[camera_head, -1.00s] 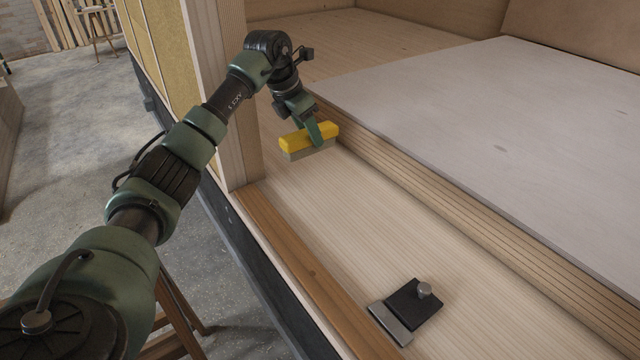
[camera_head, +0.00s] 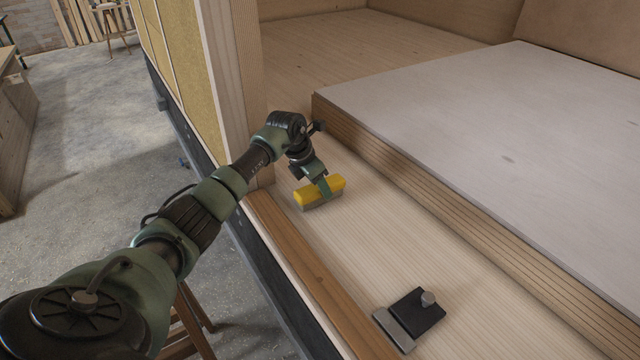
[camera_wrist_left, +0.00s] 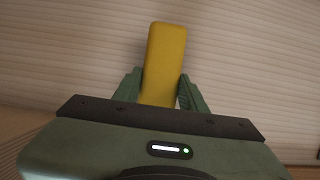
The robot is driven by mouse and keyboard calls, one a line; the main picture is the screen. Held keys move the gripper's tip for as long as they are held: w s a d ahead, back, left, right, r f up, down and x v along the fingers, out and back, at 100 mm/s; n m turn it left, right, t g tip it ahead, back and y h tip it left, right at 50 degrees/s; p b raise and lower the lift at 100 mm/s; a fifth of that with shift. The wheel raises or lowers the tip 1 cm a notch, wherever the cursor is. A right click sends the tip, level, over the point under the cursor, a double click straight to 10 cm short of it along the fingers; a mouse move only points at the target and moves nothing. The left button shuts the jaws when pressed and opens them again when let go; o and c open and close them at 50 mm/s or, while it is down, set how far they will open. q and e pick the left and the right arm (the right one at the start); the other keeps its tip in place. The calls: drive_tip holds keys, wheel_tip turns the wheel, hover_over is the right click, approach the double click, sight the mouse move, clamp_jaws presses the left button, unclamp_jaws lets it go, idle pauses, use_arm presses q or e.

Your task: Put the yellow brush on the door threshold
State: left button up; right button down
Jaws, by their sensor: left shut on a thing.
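The yellow brush (camera_head: 320,190) has a yellow block body and a pale grey bristle side facing down. My left gripper (camera_head: 324,187) is shut on it and holds it over the pale ribbed floor strip; I cannot tell if the bristles touch the floor. In the left wrist view the brush (camera_wrist_left: 165,62) sits between the two green fingers (camera_wrist_left: 160,90). The door threshold seems to be the brown wooden strip (camera_head: 300,259) along the floor's outer edge, in front and to the left of the brush. My right gripper is not in view.
A black and grey scraper-like tool (camera_head: 411,318) with a metal knob lies on the ribbed floor near the threshold. A raised grey-topped platform (camera_head: 490,130) stands to the right. A wooden door post (camera_head: 236,90) rises at the left. The ribbed floor between is clear.

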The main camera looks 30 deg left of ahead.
use_arm(q)
drive_tip(key=o, duration=1.3)
drive_tip(key=shift+f, duration=0.1)
drive_tip(key=b+v, duration=0.2)
drive_tip(key=v, duration=1)
